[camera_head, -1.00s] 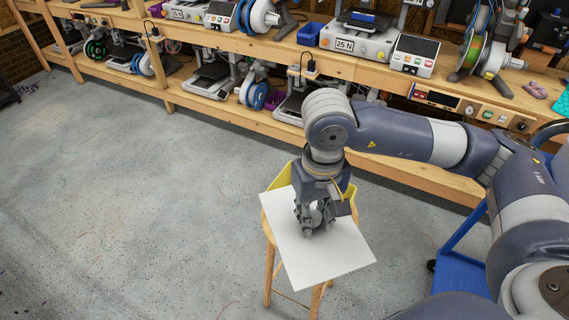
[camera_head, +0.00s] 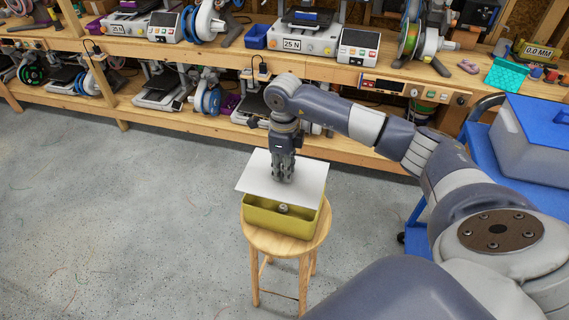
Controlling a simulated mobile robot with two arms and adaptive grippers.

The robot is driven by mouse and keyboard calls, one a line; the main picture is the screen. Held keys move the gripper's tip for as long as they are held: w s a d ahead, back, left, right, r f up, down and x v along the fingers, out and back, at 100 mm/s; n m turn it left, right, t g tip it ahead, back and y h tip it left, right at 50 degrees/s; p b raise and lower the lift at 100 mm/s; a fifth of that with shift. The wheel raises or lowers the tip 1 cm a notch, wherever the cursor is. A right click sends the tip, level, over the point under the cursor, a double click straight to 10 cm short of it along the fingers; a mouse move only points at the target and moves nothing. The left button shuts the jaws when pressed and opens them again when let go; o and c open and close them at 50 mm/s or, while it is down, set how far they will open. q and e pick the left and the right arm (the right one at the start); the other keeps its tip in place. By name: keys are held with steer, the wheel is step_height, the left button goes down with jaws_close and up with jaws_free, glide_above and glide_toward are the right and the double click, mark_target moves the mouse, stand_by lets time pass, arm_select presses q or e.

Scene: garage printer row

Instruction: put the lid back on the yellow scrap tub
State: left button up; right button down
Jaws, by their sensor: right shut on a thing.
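The yellow scrap tub (camera_head: 270,222) stands on a round wooden stool (camera_head: 300,245). The white lid (camera_head: 258,181) is a flat sheet over the rear part of the tub, a bit askew to it. The tub's front wall and part of its inside show, with a small grey round thing (camera_head: 283,208) near the front. My right gripper (camera_head: 283,178) points down at the lid's middle and is shut on its grip, which the fingers hide. I cannot tell whether the lid touches the rim. My left gripper is not in view.
A wooden bench (camera_head: 200,53) with printers and spools on two levels runs behind the stool. A blue cart (camera_head: 480,155) with a blue-lidded grey bin (camera_head: 540,150) stands at the right.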

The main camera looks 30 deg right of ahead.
steer(key=shift+d+f, duration=0.1)
steer(key=shift+d, duration=0.15)
steer(key=shift+f, duration=0.15)
steer(key=shift+a+f+b, duration=0.1)
steer(key=shift+f+b, duration=0.5)
steer(key=shift+f, duration=0.15)
steer(key=shift+f+b, duration=0.5)
steer(key=shift+f, duration=0.35)
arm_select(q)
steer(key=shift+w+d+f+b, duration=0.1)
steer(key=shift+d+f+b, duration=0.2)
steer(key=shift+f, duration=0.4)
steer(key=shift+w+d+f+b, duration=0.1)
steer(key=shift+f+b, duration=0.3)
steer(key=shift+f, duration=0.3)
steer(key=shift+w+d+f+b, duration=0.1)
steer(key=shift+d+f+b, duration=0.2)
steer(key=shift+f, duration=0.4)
arm_select(e)
steer(key=shift+f, duration=1.4)
arm_select(q)
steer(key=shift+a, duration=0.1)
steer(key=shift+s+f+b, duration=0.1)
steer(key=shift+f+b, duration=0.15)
steer(key=shift+b, duration=0.05)
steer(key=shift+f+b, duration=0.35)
steer(key=shift+b, duration=0.05)
arm_select(e)
steer(key=shift+f, duration=0.2)
